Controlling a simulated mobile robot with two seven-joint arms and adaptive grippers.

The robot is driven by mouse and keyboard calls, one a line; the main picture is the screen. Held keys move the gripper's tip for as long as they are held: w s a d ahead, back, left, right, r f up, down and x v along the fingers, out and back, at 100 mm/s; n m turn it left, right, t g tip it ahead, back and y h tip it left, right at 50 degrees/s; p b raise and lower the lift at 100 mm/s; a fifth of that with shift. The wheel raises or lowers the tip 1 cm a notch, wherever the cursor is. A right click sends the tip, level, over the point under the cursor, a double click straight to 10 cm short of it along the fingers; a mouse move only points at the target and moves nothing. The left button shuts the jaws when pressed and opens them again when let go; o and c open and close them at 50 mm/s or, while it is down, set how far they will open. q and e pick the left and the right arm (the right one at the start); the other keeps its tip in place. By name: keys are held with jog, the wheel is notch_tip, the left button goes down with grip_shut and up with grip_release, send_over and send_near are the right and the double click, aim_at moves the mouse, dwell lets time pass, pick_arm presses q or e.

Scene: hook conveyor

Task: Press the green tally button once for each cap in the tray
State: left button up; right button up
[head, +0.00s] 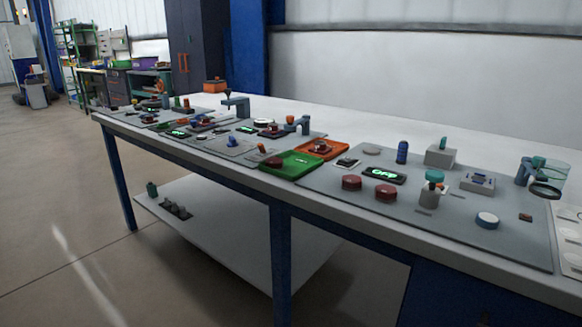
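Neither of my grippers is in view. A green tray (290,165) lies near the front edge of the long table; a small dark red round thing (273,161) is at its left side, and I cannot tell if it is a cap. An orange tray (332,153) behind it holds a small dark and pale thing. Two red round buttons (351,182) stand on the grey board to the right, beside a black display (384,175) with green lit characters. A teal round-topped piece (435,175) stands further right; I cannot tell whether it is the green tally button.
The grey board (330,188) also bears a blue cylinder (402,151), a blue-and-white knob (487,220) and a grey block (440,156). More boards with small devices run to the left. The table's back strip is mostly clear.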

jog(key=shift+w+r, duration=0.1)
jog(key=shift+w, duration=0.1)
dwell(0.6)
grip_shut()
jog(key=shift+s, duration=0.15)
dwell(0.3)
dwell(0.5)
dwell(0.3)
